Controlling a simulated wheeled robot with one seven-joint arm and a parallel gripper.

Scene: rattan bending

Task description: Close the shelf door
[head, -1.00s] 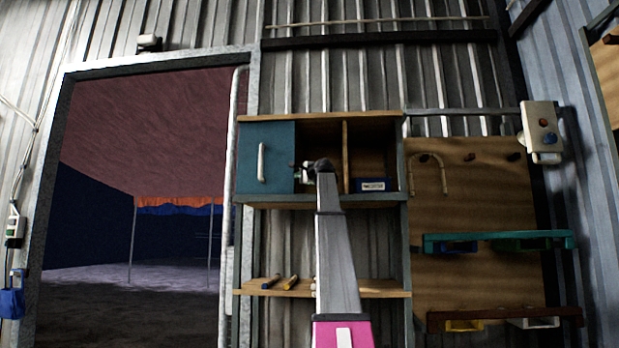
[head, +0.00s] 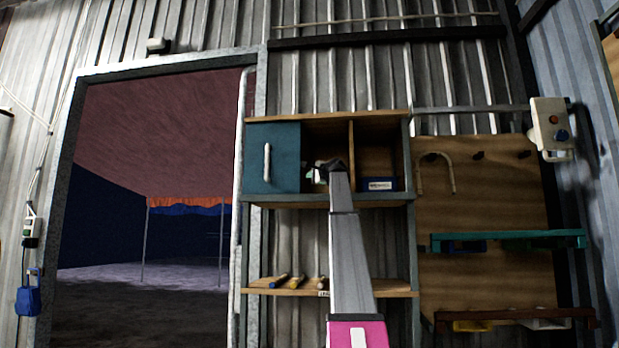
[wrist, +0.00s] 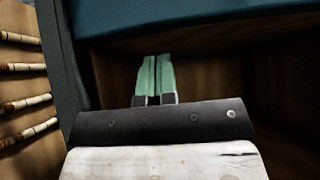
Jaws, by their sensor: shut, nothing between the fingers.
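The shelf door (head: 285,160) is a teal panel with a white upright handle. In the head view it covers the left part of the upper cabinet (head: 330,201), and the part to its right stands uncovered. My gripper (head: 311,174) is just right of the door's right edge, at the cabinet opening. In the wrist view my gripper's green fingers (wrist: 155,78) are shut together and empty, pointing into the brown interior. The door's teal panel (wrist: 200,14) lies along the top there. No contact between fingers and door can be made out.
A wooden divider (head: 351,155) and a blue labelled box (head: 381,184) are in the open part. Rods (head: 275,281) lie on the lower shelf (head: 390,287). A pegboard (head: 485,200) hangs at right; a doorway (head: 150,180) opens at left.

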